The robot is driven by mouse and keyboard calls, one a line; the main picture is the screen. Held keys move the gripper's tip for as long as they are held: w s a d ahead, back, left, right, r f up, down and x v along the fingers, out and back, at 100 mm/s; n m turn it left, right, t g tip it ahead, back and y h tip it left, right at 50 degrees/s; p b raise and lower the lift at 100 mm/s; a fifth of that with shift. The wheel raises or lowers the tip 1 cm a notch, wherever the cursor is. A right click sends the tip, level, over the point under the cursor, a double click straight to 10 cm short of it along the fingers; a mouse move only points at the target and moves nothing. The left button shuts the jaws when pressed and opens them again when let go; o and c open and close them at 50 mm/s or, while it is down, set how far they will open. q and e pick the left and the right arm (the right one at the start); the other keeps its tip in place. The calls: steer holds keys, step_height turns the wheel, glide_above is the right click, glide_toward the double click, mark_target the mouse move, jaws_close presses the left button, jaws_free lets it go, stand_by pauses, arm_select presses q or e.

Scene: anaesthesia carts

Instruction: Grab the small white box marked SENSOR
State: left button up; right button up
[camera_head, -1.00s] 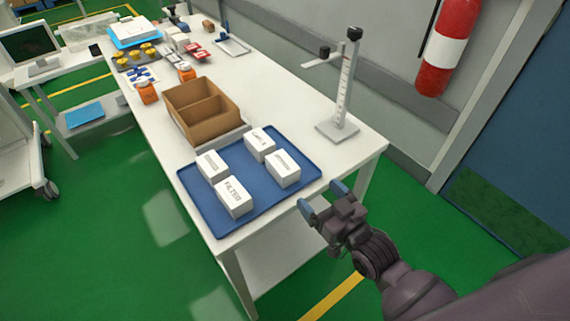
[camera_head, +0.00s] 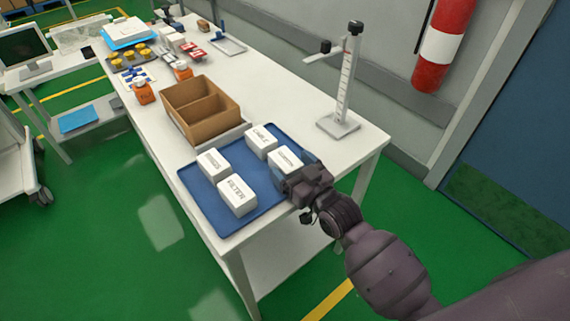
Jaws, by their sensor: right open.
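A blue tray (camera_head: 228,217) near the front end of the white table holds several small white boxes. The right-hand box (camera_head: 283,157) has a label that seems to read SENSOR, though it is small and blurred. The other boxes include one marked FILTER (camera_head: 237,196) at the front, one that seems to read CABLE (camera_head: 261,141) at the back, and one with an unclear label (camera_head: 213,164) at the left. My right gripper (camera_head: 294,170) is open at the near right side of the SENSOR box and covers part of it. I cannot tell whether it touches the box. My left gripper is not in view.
A brown divided carton (camera_head: 201,119) stands behind the tray. A post with a scale (camera_head: 346,85) stands on a base at the table's right edge. Orange-labelled jars (camera_head: 143,93) and other supplies lie farther back. A bare strip of table lies right of the carton.

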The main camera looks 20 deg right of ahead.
steer(key=shift+w+a, duration=0.15)
steer(key=shift+w, duration=0.3)
steer(key=c, duration=1.1)
steer(key=shift+o, duration=0.2)
steer(key=shift+r, duration=0.1)
